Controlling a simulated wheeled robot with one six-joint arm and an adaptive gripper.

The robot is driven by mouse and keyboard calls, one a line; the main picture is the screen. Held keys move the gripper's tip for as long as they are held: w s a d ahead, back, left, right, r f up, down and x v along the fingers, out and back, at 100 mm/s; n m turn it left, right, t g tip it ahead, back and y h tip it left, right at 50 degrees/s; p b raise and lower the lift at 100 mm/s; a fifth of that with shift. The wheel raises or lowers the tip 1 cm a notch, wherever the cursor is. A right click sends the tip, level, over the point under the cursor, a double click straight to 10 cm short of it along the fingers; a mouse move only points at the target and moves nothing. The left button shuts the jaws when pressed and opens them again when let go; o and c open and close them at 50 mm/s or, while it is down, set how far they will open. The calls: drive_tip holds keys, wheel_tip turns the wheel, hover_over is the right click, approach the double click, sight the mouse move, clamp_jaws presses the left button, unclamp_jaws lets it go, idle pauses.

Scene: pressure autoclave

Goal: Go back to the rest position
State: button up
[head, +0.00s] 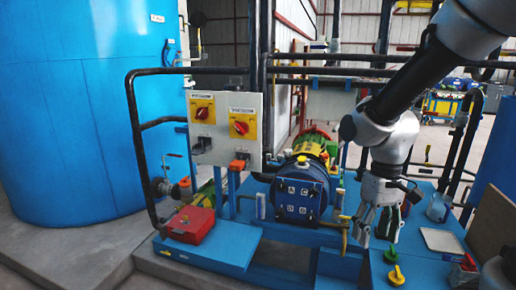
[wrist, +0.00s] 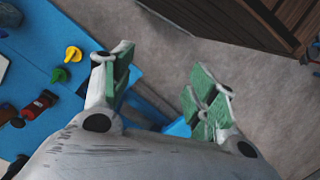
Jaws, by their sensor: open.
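My gripper (head: 376,226) hangs at the end of my arm in the head view, over the blue platform (head: 350,262) and to the right of the blue-fronted round unit. In the wrist view my gripper (wrist: 160,95) shows two fingers with green pads spread wide apart. Nothing is between the fingers. Below the gap are the edge of the blue platform (wrist: 60,70) and the grey floor.
A yellow knob (head: 396,275) and a green knob (head: 391,254) sit on the platform near my gripper. A red box (head: 190,224) stands at the left. A panel (head: 225,142) carries two red switches. Black pipe rails cross behind my arm. A large blue tank (head: 85,110) fills the left.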

drive_tip(key=s+d+r+m+t, duration=0.1)
drive_tip(key=s+d+r+t, duration=0.2)
drive_tip(key=r, duration=0.3)
drive_tip(key=s+d+r+m+t, duration=0.1)
drive_tip(key=s+d+r+t, duration=0.2)
drive_tip(key=d+r, duration=0.3)
drive_tip(key=shift+s+d+r, duration=0.25)
drive_tip(key=shift+s+r, duration=0.35)
drive_tip(key=shift+r, duration=0.2)
